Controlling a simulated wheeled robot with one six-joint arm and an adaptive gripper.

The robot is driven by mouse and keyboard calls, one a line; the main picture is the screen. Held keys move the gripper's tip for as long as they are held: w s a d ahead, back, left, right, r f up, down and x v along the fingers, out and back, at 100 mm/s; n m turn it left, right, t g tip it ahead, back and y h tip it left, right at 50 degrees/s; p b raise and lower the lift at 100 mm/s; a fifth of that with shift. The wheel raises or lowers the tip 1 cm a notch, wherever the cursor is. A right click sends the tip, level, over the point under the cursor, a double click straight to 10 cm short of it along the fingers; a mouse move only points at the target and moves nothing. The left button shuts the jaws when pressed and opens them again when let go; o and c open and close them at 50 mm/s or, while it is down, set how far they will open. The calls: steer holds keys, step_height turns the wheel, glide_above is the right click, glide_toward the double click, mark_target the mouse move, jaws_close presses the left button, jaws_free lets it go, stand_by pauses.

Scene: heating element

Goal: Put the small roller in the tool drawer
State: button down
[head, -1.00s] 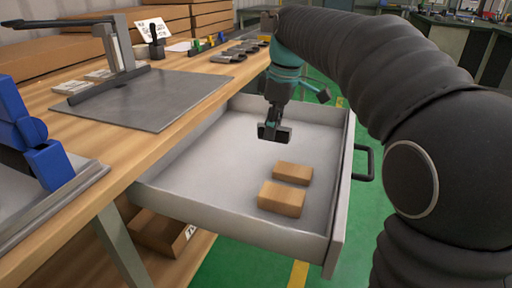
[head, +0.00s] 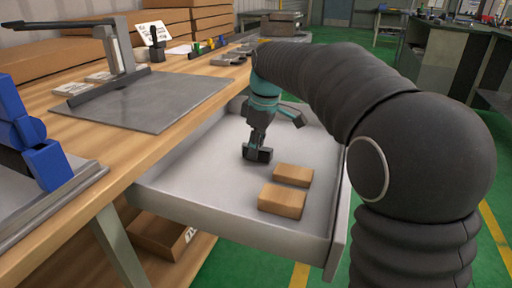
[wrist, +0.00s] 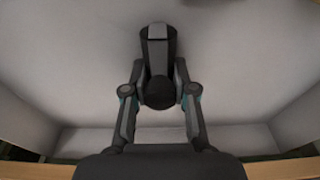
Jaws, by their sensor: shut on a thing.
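The small roller (head: 258,154) is a dark, short piece at the tip of my gripper (head: 259,146) in the head view. In the wrist view the dark roller (wrist: 158,60), with a light grey part at its far end, sits between the two fingers of my gripper (wrist: 158,78), which is shut on it. The tool drawer (head: 230,219) is pulled open, with grey walls and a pale floor. My gripper points down inside it, left of two brown boxes. I cannot tell whether the roller touches the drawer floor.
Two small brown boxes (head: 293,175) (head: 282,201) lie in the drawer's right front part. The wooden workbench (head: 115,155) runs along the left and carries a grey plate (head: 150,100). The drawer floor left of the boxes is clear.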

mark_target(263, 148)
steer(key=shift+f, duration=0.1)
steer(key=c, duration=0.9)
jaws_free()
steer(key=r, duration=0.4)
steer(key=d+r+p, duration=0.1)
steer(key=r, duration=0.3)
steer(key=r+p, duration=0.1)
steer(key=r, duration=0.3)
steer(key=shift+s+d, duration=0.3)
steer(key=shift+d, duration=0.05)
